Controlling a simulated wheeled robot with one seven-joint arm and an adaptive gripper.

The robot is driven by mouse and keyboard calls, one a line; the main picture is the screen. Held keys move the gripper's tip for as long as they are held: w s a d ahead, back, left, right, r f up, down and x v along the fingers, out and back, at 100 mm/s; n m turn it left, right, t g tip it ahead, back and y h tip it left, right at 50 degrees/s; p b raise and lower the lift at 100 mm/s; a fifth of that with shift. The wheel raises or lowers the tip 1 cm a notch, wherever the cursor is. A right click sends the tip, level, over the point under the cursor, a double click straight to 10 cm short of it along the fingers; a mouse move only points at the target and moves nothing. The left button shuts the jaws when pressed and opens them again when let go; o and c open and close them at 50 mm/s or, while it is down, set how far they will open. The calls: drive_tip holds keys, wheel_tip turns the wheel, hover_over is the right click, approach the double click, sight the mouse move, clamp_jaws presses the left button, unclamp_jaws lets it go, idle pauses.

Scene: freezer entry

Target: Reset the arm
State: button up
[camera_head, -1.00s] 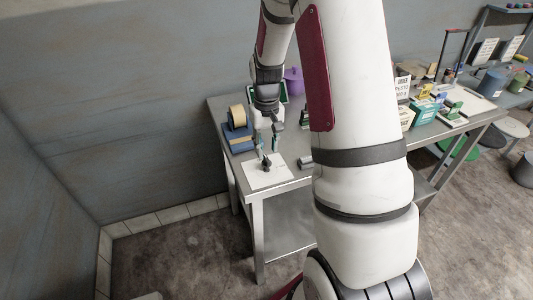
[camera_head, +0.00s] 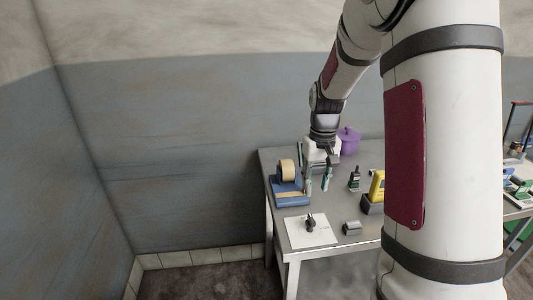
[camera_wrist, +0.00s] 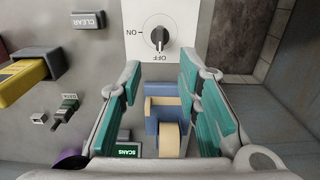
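My gripper (camera_head: 317,182) hangs above the table (camera_head: 345,251), beside the tape dispenser and away from the knob. In the wrist view my gripper (camera_wrist: 160,85) has its two teal-padded fingers spread wide, with nothing held between them. A black rotary knob (camera_head: 310,222) stands on a white plate (camera_head: 322,236) near the table's front left corner. The knob also shows in the wrist view (camera_wrist: 159,38), beyond the fingertips, with ON at its left and OFF below. Its stripe appears to line up with OFF.
A blue tape dispenser (camera_head: 289,190) with a tan roll is close to the fingers. A purple pot (camera_head: 349,141), a yellow device (camera_head: 377,186) and a grey CLEAR block (camera_head: 352,228) stand on the table. A wall (camera_head: 190,150) is behind and left. The space above the white plate is clear.

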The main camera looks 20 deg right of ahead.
drive_tip(key=s+a+r+n+t, duration=0.1)
drive_tip(key=s+a+r, duration=0.2)
drive_tip(key=a+r, duration=0.25)
drive_tip(key=s+a+r+t, duration=0.1)
drive_tip(key=s+a+r, duration=0.35)
drive_tip(key=r, duration=0.25)
drive_tip(key=s+a+r+n+t, duration=0.1)
drive_tip(key=s+a+r, duration=0.1)
drive_tip(key=s+a, duration=0.2)
drive_tip(key=s+a+r+n+t, duration=0.1)
drive_tip(key=s+a+r+t, duration=0.1)
drive_tip(key=s, duration=0.6)
drive_tip(key=shift+s+a+r+t, duration=0.35)
drive_tip(key=shift+a+r, duration=0.2)
drive_tip(key=shift+a, duration=0.6)
